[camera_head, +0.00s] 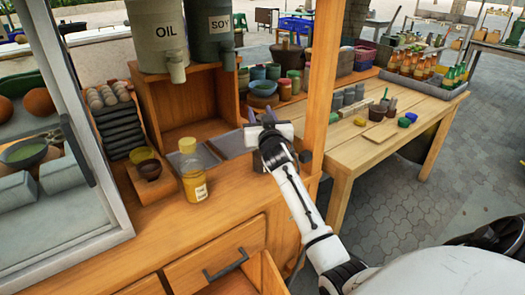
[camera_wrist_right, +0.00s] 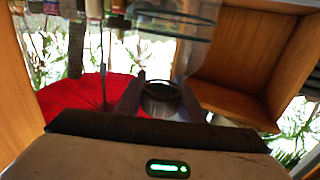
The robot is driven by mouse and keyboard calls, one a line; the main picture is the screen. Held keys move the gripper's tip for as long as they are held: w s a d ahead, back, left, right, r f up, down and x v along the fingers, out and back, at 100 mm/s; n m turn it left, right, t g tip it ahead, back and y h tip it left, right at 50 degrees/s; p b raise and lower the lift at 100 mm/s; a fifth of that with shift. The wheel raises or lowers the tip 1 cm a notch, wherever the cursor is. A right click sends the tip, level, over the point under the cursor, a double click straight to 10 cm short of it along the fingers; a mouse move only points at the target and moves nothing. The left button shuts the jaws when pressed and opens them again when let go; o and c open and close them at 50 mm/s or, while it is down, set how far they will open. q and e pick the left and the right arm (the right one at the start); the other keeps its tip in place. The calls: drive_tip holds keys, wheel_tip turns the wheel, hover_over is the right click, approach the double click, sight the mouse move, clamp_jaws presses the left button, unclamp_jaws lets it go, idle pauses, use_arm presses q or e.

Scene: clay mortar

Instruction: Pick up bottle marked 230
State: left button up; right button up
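A clear bottle of yellow contents (camera_head: 194,178) with a pale lid stands upright on the wooden counter. It has a white label whose print is too small to read, so I cannot confirm 230. My right gripper (camera_head: 259,114) is to the right of and beyond this bottle, near the wooden post, apart from the bottle. Its two fingers are spread. In the right wrist view the fingers (camera_wrist_right: 160,100) also stand apart, with a dark round thing showing between them that they do not clearly grip. My left gripper is not in view.
OIL (camera_head: 160,35) and SOY (camera_head: 212,30) dispensers stand on a wooden box (camera_head: 175,105). A wooden post (camera_head: 320,85) rises close to my right arm. A side table (camera_head: 350,155) holds jars and bottles.

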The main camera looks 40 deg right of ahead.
clamp_jaws()
